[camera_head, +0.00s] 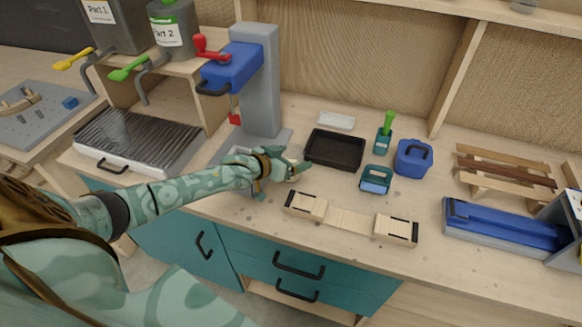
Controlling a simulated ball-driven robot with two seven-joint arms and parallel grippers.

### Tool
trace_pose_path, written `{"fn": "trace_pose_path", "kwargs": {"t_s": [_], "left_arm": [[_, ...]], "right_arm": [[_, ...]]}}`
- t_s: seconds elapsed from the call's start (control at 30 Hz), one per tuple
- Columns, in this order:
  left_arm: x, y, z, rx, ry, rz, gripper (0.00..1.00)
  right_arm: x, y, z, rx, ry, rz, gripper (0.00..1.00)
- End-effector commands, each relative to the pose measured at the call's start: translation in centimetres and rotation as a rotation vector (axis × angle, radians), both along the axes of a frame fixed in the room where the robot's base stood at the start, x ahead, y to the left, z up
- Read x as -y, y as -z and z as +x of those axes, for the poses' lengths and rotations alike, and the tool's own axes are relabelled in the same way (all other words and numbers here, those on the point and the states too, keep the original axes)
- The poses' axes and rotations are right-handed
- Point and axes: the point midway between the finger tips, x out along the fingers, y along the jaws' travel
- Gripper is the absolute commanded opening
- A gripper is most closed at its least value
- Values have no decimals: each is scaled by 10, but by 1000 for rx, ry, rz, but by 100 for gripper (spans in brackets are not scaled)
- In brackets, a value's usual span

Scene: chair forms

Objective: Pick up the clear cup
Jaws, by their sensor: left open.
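I cannot make out a clear cup for certain in the head view. A small pale, whitish container (336,120) stands at the back of the bench, behind a black tray (335,150). My left gripper (288,165) is over the bench, just left of the black tray and in front of the blue and grey press (262,85). It is open, and I see nothing held in it. The gripper and wrist hide part of the press base. My right gripper is not in view.
A two-block wooden jig (350,217) lies near the front edge. A teal box (376,180), a blue lidded container (413,158) and a green-handled tool (386,133) stand right of the tray. A ribbed white unit (138,140) is at left; a blue vise (500,227) is at right.

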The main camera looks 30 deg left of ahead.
Motion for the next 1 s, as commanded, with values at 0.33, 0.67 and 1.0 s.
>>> {"fn": "trace_pose_path", "kwargs": {"t_s": [0.33,0.67,1.0], "left_arm": [[0,-1,0,1,0,0,47],[0,-7,0,2,1,-1,47],[17,-74,-27,2,3,-5,48]], "right_arm": [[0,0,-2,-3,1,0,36],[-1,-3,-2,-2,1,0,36],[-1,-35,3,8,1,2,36]]}}
